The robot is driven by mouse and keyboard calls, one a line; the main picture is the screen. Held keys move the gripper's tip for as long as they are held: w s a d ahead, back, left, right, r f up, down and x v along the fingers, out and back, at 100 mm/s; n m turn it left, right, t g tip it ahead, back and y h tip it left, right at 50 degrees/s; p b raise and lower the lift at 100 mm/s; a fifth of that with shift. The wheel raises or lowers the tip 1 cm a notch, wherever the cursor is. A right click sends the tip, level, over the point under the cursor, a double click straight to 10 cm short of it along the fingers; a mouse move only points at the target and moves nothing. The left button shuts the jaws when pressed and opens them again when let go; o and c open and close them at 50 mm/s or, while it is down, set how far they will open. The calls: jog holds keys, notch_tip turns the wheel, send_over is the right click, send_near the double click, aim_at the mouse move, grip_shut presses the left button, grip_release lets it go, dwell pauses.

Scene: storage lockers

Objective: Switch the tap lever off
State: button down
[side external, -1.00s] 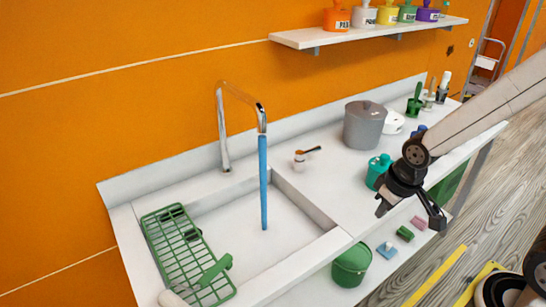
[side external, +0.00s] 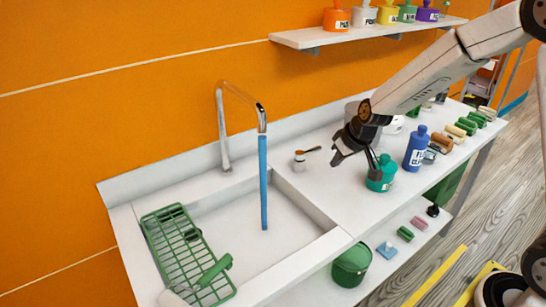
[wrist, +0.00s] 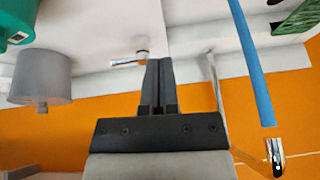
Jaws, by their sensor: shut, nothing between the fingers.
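The tap (side external: 224,135) is a tall chrome spout at the back of the sink, and a blue stream of water (side external: 263,185) runs from its mouth into the basin. The tap lever (side external: 301,159) is a small white base with a brownish band and a thin dark handle pointing right, on the counter right of the sink. In the wrist view the lever (wrist: 130,61) shows just beyond and left of my fingertips. My gripper (side external: 341,157) is shut and empty, above the counter to the right of the lever, apart from it.
A grey pot (wrist: 38,80) stands behind my gripper, partly hidden in the side view. A teal bottle (side external: 381,173) and a blue bottle (side external: 416,148) stand close to its right. A green rack (side external: 184,255) lies at the sink's left. The counter around the lever is mostly clear.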

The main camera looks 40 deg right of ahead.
jog(key=w+d+f+t, duration=0.1)
jog(key=w+d, duration=0.2)
jog(key=w, duration=0.2)
jog(key=w+d+t, duration=0.1)
jog(key=w+d, duration=0.2)
jog(key=w, duration=0.3)
jog(key=t+h, duration=0.1)
jog(key=t, duration=0.1)
send_over(309, 152)
jog(key=s+d, duration=0.1)
jog(key=d, duration=0.2)
notch_tip(309, 152, down, 2)
jog(key=shift+s+d+f+m, duration=0.1)
jog(key=shift+s+d+m, duration=0.1)
jog(key=shift+m, duration=0.1)
jog(key=shift+x, duration=4.95)
jog(key=shift+s+a+f, duration=0.1)
jog(key=shift+s+f, duration=0.15)
jog(key=shift+s, duration=0.75)
jog(key=shift+s+a+f, duration=0.1)
jog(key=shift+s+f, duration=0.15)
jog(key=shift+s, duration=0.8)
